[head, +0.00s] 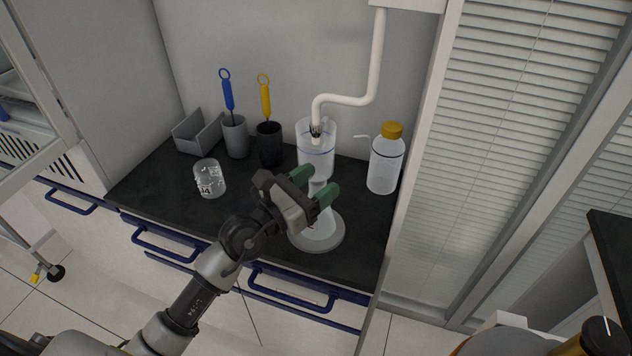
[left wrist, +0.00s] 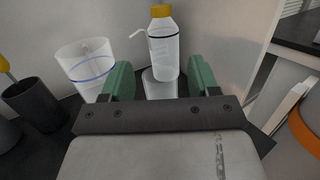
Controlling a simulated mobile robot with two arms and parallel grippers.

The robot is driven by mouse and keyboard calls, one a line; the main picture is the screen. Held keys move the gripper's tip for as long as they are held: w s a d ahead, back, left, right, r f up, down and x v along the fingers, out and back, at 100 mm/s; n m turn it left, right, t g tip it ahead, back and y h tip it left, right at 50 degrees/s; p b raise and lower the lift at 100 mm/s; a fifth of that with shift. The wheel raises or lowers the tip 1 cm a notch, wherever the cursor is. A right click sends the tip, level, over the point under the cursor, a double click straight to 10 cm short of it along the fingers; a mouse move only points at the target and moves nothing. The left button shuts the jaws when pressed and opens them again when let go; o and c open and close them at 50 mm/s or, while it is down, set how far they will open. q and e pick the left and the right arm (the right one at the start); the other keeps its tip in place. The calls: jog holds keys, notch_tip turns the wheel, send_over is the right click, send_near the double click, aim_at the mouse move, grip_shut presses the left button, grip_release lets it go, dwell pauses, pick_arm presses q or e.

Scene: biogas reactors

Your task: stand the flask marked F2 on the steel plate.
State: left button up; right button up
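A pale, clear vessel (head: 319,188), possibly the flask F2, shows between the green fingers of my left gripper (head: 316,184); no mark on it is readable. In the left wrist view this vessel (left wrist: 160,86) lies between the spread fingers (left wrist: 161,82), with a gap on each side. The gripper is open; its body hides the vessel's lower part. A round light-grey plate (head: 316,238), likely the steel plate, lies on the dark worktop just below the gripper. I cannot tell whether the vessel touches it. My right gripper is not in view.
A clear vessel with a blue ring (head: 316,163) stands under the white pipe (head: 374,65). A yellow-capped wash bottle (head: 384,170) is right of it. Left stand a marked glass (head: 209,179), grey (head: 236,140) and black (head: 269,147) brush cups, and a grey holder (head: 197,134).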

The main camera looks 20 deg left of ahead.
pick_arm(q)
jog(key=shift+r, duration=0.2)
jog(key=shift+s+a+f, duration=0.15)
jog(key=shift+s, duration=0.05)
jog(key=b+v, duration=0.3)
jog(key=v, duration=0.8)
jog(key=shift+s+a+b, duration=0.2)
jog(key=shift+s+b, duration=0.05)
jog(key=shift+b, duration=0.1)
